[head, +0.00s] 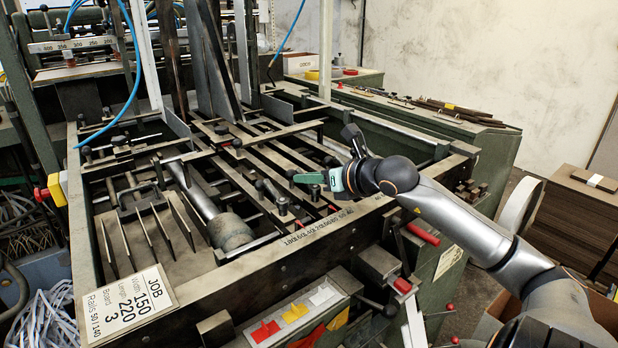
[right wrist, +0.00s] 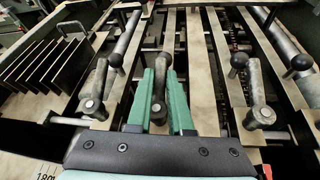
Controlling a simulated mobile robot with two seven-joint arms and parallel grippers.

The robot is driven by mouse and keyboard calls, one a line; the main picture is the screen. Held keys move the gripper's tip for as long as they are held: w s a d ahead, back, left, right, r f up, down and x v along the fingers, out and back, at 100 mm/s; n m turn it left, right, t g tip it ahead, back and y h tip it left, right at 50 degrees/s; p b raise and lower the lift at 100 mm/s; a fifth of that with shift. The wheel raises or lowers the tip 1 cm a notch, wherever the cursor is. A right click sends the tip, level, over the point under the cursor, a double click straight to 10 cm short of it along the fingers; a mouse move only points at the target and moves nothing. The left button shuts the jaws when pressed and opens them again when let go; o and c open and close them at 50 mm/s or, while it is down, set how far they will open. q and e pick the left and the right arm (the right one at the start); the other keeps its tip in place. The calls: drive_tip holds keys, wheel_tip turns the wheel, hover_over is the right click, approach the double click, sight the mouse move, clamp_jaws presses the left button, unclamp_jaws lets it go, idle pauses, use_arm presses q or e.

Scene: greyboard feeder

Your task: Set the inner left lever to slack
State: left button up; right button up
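In the right wrist view several metal levers with round ends and dark ball knobs stand in a row across the slatted bed. The inner left lever (right wrist: 165,65), second from the left, points away from the camera, nearly straight along the slats. My right gripper (head: 305,178) reaches in from the right in the head view, low over the lever row. Its green fingers lie on either side of this lever. Whether they press on it cannot be made out. The outer left lever (right wrist: 98,85) and inner right lever (right wrist: 256,95) stand clear of the fingers. My left gripper is out of view.
Upright metal fins (head: 150,230) and a grey cylinder (head: 230,232) lie left of the levers. A white JOB card (head: 128,302) sits at the front left corner. A ruled front rail (head: 318,228) runs before the levers. Tall uprights and a blue hose stand behind.

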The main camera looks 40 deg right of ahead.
clamp_jaws()
